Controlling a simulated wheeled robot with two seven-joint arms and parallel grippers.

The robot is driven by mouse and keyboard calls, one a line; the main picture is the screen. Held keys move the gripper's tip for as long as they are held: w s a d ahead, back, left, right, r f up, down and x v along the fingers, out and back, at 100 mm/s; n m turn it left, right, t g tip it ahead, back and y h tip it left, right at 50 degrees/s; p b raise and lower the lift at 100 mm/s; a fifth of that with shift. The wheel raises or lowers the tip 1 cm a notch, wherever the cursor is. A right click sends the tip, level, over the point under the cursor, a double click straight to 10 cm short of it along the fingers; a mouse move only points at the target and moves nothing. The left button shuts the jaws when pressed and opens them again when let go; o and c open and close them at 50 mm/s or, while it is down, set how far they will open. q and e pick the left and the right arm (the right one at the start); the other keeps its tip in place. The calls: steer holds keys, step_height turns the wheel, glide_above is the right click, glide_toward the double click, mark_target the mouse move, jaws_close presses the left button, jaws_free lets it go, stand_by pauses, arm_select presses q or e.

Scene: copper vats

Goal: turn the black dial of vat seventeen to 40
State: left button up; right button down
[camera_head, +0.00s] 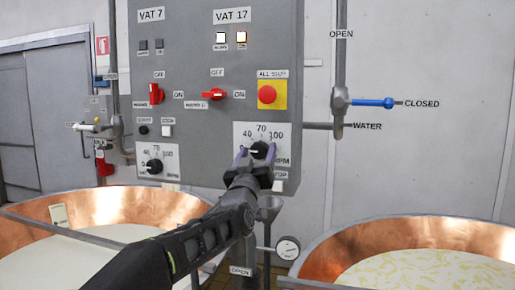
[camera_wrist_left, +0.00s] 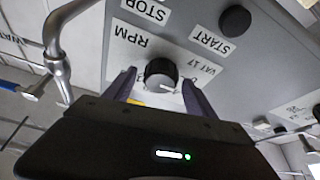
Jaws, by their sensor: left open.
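The black dial of vat 17 (camera_head: 260,149) sits on a white scale plate marked 40, 70, 100 and RPM, on the grey panel (camera_head: 205,50). Its white mark points roughly left in the head view, near the low end of the scale. My left gripper (camera_head: 257,157) is open, with one finger on each side of the dial. In the left wrist view, the dial (camera_wrist_left: 160,73) stands between the fingertips of the left gripper (camera_wrist_left: 160,90). I cannot tell whether the fingers touch it. My gripper hides the lower part of the scale. My right gripper is out of view.
The vat 7 dial (camera_head: 154,166) is to the left on the panel. A red emergency button (camera_head: 267,94) and a red switch (camera_head: 213,94) are above. A blue valve handle (camera_head: 374,103) is at right. Copper vats (camera_head: 345,240) stand on both sides below.

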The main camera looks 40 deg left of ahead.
arm_select(q)
steer(key=c, duration=1.4)
